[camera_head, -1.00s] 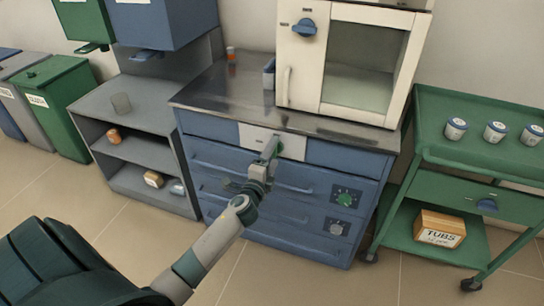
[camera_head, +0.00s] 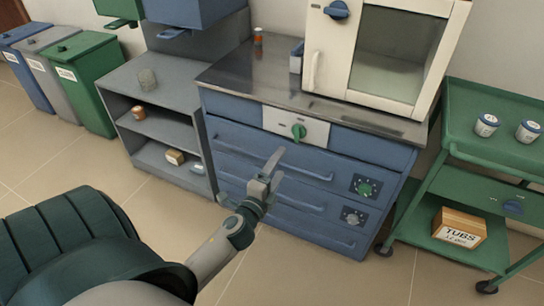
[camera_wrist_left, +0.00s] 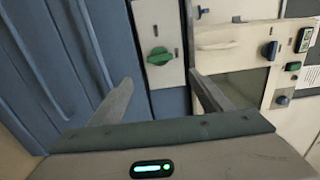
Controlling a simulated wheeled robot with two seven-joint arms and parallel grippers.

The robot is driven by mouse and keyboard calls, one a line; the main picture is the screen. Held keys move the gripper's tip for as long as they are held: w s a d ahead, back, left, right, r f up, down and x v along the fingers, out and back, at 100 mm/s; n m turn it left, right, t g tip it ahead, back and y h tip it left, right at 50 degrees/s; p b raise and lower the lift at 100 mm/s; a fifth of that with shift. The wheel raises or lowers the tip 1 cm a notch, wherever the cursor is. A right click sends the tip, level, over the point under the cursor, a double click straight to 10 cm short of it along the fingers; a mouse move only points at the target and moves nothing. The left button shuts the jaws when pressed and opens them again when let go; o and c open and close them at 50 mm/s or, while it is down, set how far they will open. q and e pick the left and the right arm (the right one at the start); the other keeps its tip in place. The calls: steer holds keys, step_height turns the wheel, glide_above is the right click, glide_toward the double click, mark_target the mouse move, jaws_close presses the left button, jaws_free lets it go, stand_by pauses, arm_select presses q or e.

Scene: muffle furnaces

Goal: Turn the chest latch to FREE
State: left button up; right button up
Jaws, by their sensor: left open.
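The chest latch is a green knob (camera_head: 299,131) on a pale plate at the top of the blue drawer chest (camera_head: 232,137). Its grip looks roughly upright on the plate. The plate's small marks are too small to read. My left gripper (camera_head: 274,172) is open and empty, in front of the chest, below and apart from the knob. In the left wrist view, the knob (camera_wrist_left: 159,56) shows beyond and between the two spread fingertips (camera_wrist_left: 163,84), touching neither. My right gripper is not in view.
A cream furnace (camera_head: 425,107) with a blue knob stands on the steel top. Two dials (camera_head: 366,187) sit on the chest's right side. A green trolley (camera_head: 470,165) stands to the right, and a grey shelf (camera_head: 116,92) to the left. Bare floor lies in front.

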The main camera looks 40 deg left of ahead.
arm_select(q)
steer(key=v, duration=0.4)
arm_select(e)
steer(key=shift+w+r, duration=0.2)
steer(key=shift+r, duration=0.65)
arm_select(q)
steer(key=shift+f, duration=0.1)
steer(key=s+d+f+n+g+h+p, duration=0.1)
steer(key=s+d+f+n+g+p, duration=0.2)
steer(key=f, duration=0.8)
steer(key=s+d+f+n+g+h+p, duration=0.1)
steer(key=s+d+f+n+g, duration=0.25)
steer(key=f, duration=0.75)
steer(key=s+d+f+n+g+h+p, duration=0.1)
steer(key=s+d+f+n+g, duration=0.1)
steer(key=s+d+f, duration=0.4)
steer(key=s+d+f+n+g+h+p, duration=0.2)
steer(key=s+d+f+n, duration=0.3)
steer(key=s+f, duration=0.6)
steer(key=shift+s+d+f+g, duration=0.2)
steer(key=shift+d+f+g, duration=0.35)
steer(key=shift+g, duration=0.3)
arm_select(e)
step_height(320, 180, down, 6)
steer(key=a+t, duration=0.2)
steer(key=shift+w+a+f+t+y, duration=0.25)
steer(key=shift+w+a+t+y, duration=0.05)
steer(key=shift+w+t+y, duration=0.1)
arm_select(q)
steer(key=shift+r, duration=0.1)
